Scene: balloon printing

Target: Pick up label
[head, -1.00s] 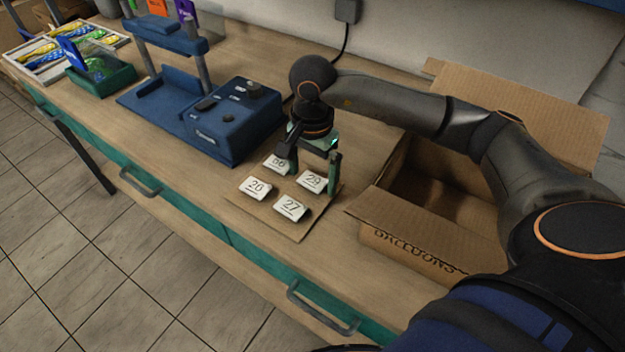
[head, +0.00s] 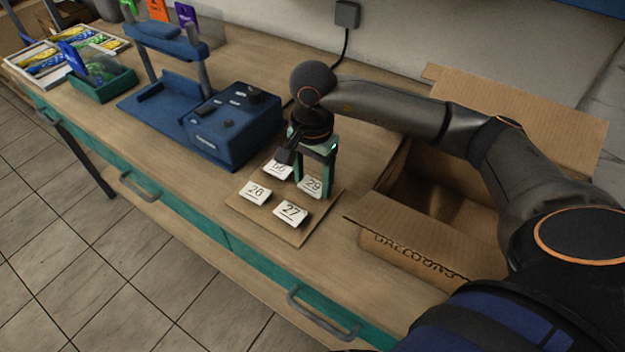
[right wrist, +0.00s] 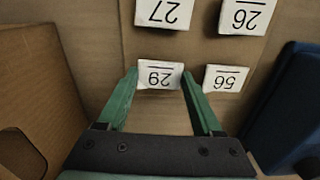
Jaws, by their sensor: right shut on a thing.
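Several white number labels lie on a cardboard sheet (head: 290,236) on the bench. Label 29 (head: 311,187) is at the sheet's right side; it also shows in the right wrist view (right wrist: 160,76) between the fingertips. Label 27 (head: 291,213) is at the front, label 26 (head: 255,193) at the left, and label 56 (head: 277,170) at the back, partly hidden by my gripper. My right gripper (head: 311,186) points down and is shut on label 29, with one green finger at each side of it. The label looks low, at the sheet. My left gripper is not in view.
An open cardboard box (head: 415,258) stands just right of the sheet, its flap near the labels. A blue machine (head: 232,125) stands to the left at the back. Farther left are a green bin (head: 103,86) and a tray of balloons (head: 62,72).

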